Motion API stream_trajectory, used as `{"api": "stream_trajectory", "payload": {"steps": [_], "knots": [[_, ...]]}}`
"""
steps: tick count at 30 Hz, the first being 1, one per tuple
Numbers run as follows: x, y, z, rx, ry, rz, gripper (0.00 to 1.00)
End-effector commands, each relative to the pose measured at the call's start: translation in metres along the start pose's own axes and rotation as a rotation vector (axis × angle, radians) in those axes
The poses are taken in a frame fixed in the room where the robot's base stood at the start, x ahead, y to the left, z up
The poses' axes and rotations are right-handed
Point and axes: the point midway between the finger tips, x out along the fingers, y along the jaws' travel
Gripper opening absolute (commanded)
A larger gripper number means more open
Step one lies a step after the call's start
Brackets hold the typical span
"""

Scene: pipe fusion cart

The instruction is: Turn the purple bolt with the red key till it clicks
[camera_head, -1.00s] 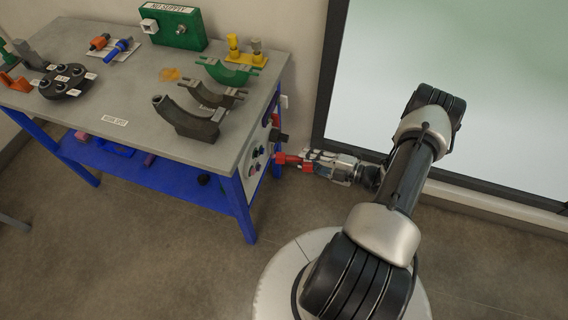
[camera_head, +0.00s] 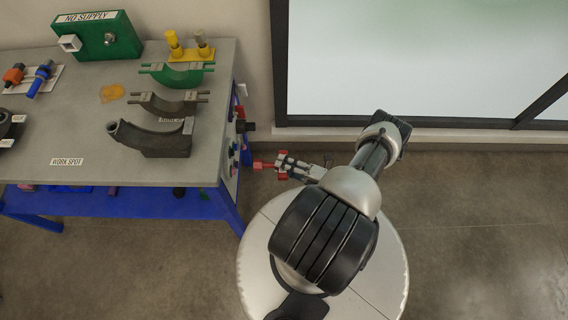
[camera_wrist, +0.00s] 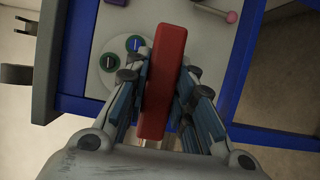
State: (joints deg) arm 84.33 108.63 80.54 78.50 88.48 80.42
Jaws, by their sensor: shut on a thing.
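My gripper (camera_head: 284,166) is shut on the red key (camera_head: 264,165), which points left toward the side panel (camera_head: 232,165) of the workbench. In the wrist view the red key (camera_wrist: 163,85) lies between the two fingers of my gripper (camera_wrist: 160,100) and hides part of the panel behind it. A gap shows between key and panel in the head view. A round grey plate on the panel (camera_wrist: 101,82) carries green-rimmed bolts (camera_wrist: 134,44). A purple piece (camera_wrist: 118,2) is cut off at the top edge. I cannot tell whether it is the purple bolt.
The workbench top (camera_head: 60,130) holds a dark curved pipe piece (camera_head: 150,138), a green clamp (camera_head: 178,75) and a green NO SUPPLY box (camera_head: 98,37). A pink knob (camera_wrist: 232,17) sticks out of the panel near the blue frame. Floor to the right is clear.

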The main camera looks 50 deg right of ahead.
Motion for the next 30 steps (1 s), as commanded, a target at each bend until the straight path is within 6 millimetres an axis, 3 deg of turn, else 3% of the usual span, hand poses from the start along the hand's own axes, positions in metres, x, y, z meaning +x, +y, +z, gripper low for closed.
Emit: {"api": "stream_trajectory", "payload": {"steps": [30], "knots": [[0.046, 0.000, -0.020, 0.002, 0.003, 0.001, 0.00]]}}
